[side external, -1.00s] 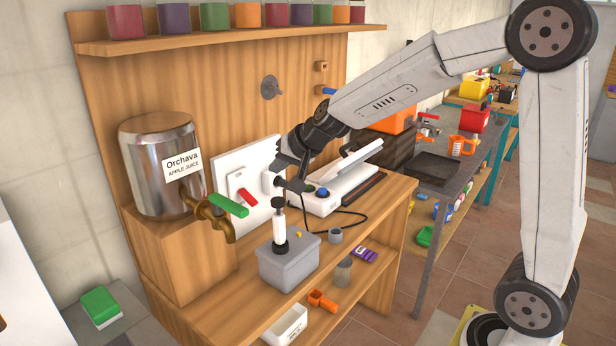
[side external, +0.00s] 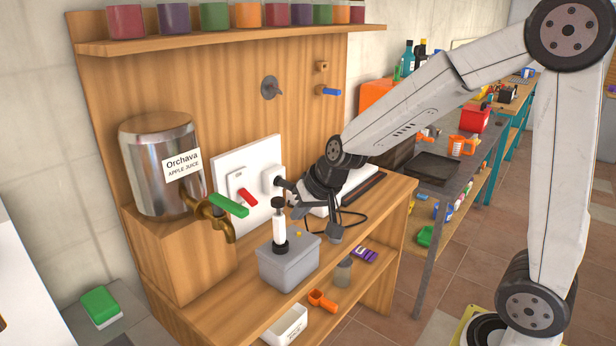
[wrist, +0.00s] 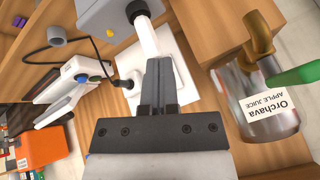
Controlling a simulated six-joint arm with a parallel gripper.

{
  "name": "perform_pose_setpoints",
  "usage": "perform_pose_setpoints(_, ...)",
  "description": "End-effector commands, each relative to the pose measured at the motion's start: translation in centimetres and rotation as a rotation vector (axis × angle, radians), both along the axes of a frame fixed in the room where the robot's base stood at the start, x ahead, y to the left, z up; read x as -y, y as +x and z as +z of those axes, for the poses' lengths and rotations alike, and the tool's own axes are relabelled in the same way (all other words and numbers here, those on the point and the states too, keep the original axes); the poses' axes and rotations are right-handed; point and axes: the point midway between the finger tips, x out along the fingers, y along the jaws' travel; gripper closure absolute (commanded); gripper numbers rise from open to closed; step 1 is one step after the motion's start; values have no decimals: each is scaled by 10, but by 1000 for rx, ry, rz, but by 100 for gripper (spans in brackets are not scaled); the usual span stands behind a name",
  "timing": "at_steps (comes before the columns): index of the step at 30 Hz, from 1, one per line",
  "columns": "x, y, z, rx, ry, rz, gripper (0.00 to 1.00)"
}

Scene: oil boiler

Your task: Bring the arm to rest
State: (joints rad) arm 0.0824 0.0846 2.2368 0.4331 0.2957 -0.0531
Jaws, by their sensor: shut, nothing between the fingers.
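My gripper (side external: 281,184) is in front of the white wall panel (side external: 229,163), just above and behind the grey box (side external: 290,264) in the side external view. In the wrist view the two fingers of my gripper (wrist: 158,62) are together, with nothing between them. A white cylinder with black ends (side external: 279,228) stands upright on the grey box. It also shows just beyond my fingertips in the wrist view (wrist: 146,36); I cannot tell how close they are.
A steel apple juice dispenser (side external: 158,190) with a green-handled tap (side external: 228,206) stands left. A white appliance (side external: 316,209) is partly hidden behind my wrist. A black cable (wrist: 45,62) runs nearby. Jars line the shelf (side external: 230,36) above. Floor (side external: 480,255) shows at right.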

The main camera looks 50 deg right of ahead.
Motion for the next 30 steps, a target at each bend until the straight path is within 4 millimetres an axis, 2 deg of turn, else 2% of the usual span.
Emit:
perform_pose_setpoints(1, -5, -19, -13, -44, -33, 49, 100)
perform_pose_setpoints(6, -12, -78, -49, -179, -137, 208, 100)
perform_pose_setpoints(9, -13, -106, -63, -238, -185, 285, 100)
perform_pose_setpoints(12, -13, -125, -72, -278, -218, 338, 100)
perform_pose_setpoints(17, -13, -137, -77, -305, -240, 373, 100)
perform_pose_setpoints(30, -13, -137, -77, -304, -240, 373, 100)
